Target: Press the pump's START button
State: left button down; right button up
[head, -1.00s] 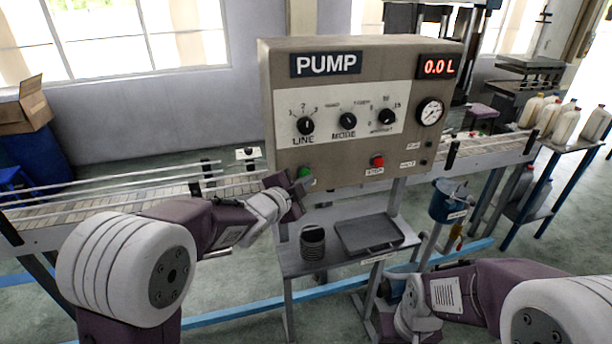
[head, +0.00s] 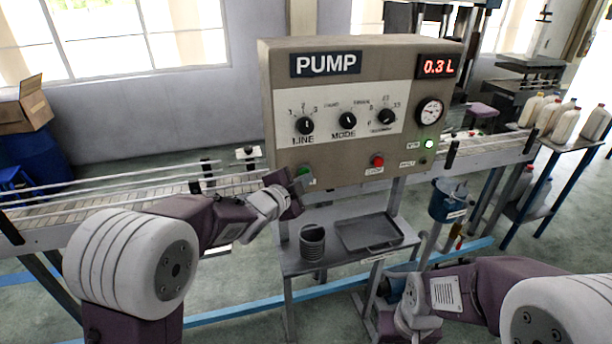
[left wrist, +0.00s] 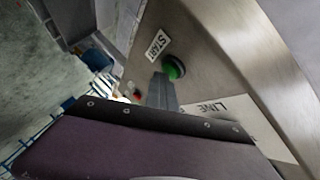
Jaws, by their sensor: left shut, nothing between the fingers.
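The pump panel (head: 350,170) stands ahead with a PUMP sign and a red display (head: 438,66) reading 0.3 L. The green START button (head: 304,170) is at its lower left, partly covered by my gripper. My left gripper (head: 301,184) is shut and empty, its tip at the button. In the left wrist view the grey fingers (left wrist: 162,92) reach right beside the green button (left wrist: 174,68), below the START label (left wrist: 158,45); I cannot tell if they touch it. A green lamp (head: 429,143) is lit. My right gripper (head: 386,318) is low, its fingers unclear.
A red STOP button (head: 377,160) is right of START. Dials and a gauge (head: 430,112) sit above. A shelf with a dark tray (head: 368,234) and a ribbed cup (head: 312,243) is below. A conveyor (head: 130,190) runs behind; a blue bucket (head: 449,201) hangs right.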

pick_arm(q)
jog(key=shift+s+d+b, duration=0.25)
jog(key=shift+s+b, duration=0.4)
jog(key=shift+s, duration=0.2)
jog(key=shift+f, duration=0.1)
jog(key=s+b, duration=0.1)
jog(key=s+d+b, duration=0.1)
jog(key=s, duration=0.1)
jog(key=s+b, duration=0.1)
jog(key=shift+s+d+b, duration=0.3)
jog(key=shift+s+b, duration=0.05)
jog(key=shift+s, duration=0.05)
jog(key=shift+a, duration=0.15)
